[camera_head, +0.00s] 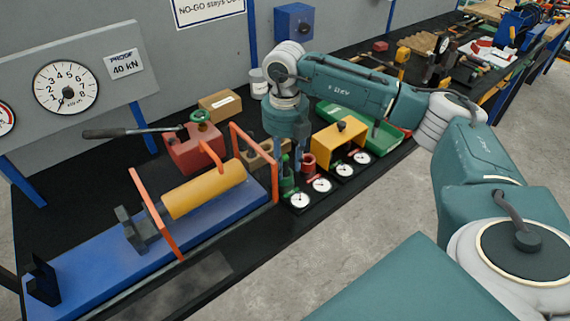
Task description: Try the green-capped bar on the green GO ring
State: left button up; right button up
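My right gripper (293,163) points down over the small gauges on the bench, at the end of my teal arm. A small green piece (286,168) shows at its fingertips; I cannot tell whether it is the green cap of the bar or part of the green GO ring. The fingers and arm hide much of this spot, and I cannot tell whether they grip anything. A red ring-like piece (308,163) stands just right of the fingers. My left gripper is not in view.
Several dial gauges (321,185) line the bench's front edge. A yellow block (338,143) and a green tray (366,127) stand to the right. Left are a blue test bed with a yellow cylinder (203,189), orange frames (157,213) and a red pump (194,148).

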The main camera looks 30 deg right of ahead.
notch_tip(320, 180, up, 11)
jog(key=shift+r, duration=0.1)
dwell(1.2)
